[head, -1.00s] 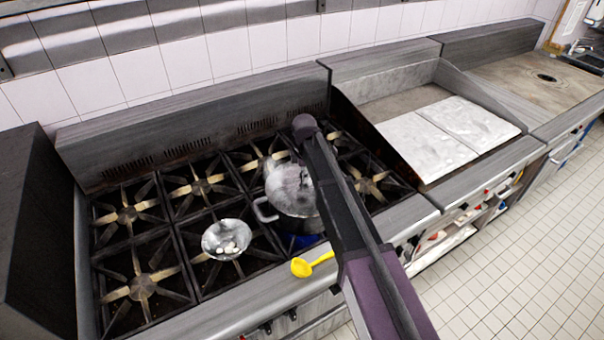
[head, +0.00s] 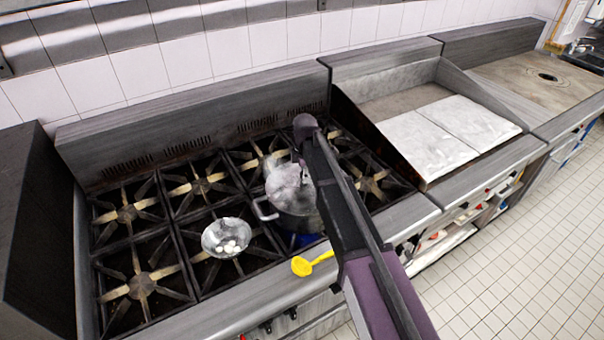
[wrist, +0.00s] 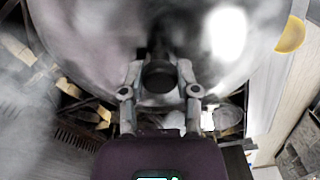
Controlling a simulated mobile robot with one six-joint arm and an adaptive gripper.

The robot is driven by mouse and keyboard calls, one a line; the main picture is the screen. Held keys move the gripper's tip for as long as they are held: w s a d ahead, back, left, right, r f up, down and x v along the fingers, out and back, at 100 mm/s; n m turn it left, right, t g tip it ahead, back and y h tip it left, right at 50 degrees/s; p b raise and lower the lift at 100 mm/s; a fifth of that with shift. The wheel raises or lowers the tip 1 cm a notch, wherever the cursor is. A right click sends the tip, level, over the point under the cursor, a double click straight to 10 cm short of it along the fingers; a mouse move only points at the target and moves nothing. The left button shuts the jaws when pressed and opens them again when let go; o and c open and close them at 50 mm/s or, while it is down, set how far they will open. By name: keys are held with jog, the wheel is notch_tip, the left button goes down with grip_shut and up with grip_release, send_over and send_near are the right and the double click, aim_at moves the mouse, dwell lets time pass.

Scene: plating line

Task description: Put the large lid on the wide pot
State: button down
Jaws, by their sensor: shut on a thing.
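My gripper (wrist: 158,85) is shut on the dark knob of the large lid (wrist: 90,45). The lid is a shiny grey metal disc that fills much of the wrist view. In the head view the lid (head: 283,184) looks tilted, over the back part of the wide pot. The wide pot (head: 268,214) is grey metal with a loop handle on its left. It stands on a front burner, partly hidden by my arm and the lid. I cannot tell whether the lid touches the pot's rim.
A metal bowl (head: 213,240) with a few white pieces sits on the burner left of the pot. A griddle (head: 435,137) is to the right. The left burners are clear. Whitish haze blurs part of the wrist view.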

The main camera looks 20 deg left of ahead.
dwell(0.4)
jog(key=shift+c, duration=1.3)
grip_release()
jog(key=shift+o, duration=1.3)
jog(key=shift+r, duration=0.15)
jog(key=shift+r+p, duration=3.9)
jog(key=shift+p, duration=0.1)
